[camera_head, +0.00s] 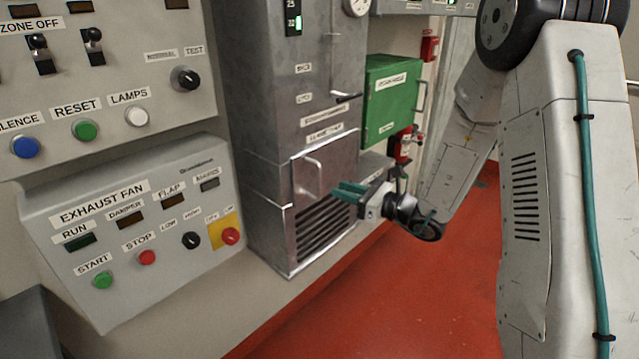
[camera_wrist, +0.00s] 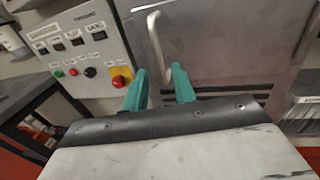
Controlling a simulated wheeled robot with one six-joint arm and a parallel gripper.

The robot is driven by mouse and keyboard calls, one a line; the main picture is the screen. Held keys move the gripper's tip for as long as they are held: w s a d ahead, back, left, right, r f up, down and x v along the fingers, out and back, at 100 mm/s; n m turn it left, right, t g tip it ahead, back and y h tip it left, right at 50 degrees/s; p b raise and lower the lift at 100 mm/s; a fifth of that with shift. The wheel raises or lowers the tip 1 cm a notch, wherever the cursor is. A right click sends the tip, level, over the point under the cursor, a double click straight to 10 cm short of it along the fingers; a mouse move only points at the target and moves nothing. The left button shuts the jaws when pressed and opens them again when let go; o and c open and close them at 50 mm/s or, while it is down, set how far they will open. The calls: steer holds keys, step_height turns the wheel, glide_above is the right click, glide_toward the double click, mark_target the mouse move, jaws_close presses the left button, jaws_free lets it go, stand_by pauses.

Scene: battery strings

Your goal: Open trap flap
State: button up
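The trap flap (camera_head: 330,162) is a grey metal panel on the lower part of a tall metal cabinet. It looks flush with the cabinet, so it appears shut. Its curved bar handle (camera_head: 308,176) is near the panel's left side. In the wrist view the flap (camera_wrist: 225,45) fills the upper right, and the handle (camera_wrist: 155,42) hangs down towards the gap between my fingers. My gripper (camera_head: 347,189) has teal fingers and is to the right of the handle, in front of the flap. In the wrist view the gripper (camera_wrist: 160,84) is open and empty, apart from the handle.
A slatted vent (camera_head: 325,232) is below the flap. The exhaust fan panel (camera_head: 135,225) with buttons and a red knob on yellow is to the left. A green box (camera_head: 391,98) and red fittings are behind at right. The red floor (camera_head: 400,290) is clear.

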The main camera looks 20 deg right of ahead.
mark_target(319, 199)
steer(key=x, duration=0.7)
steer(key=shift+w+a, duration=0.15)
steer(key=shift+a, duration=0.15)
jaws_close()
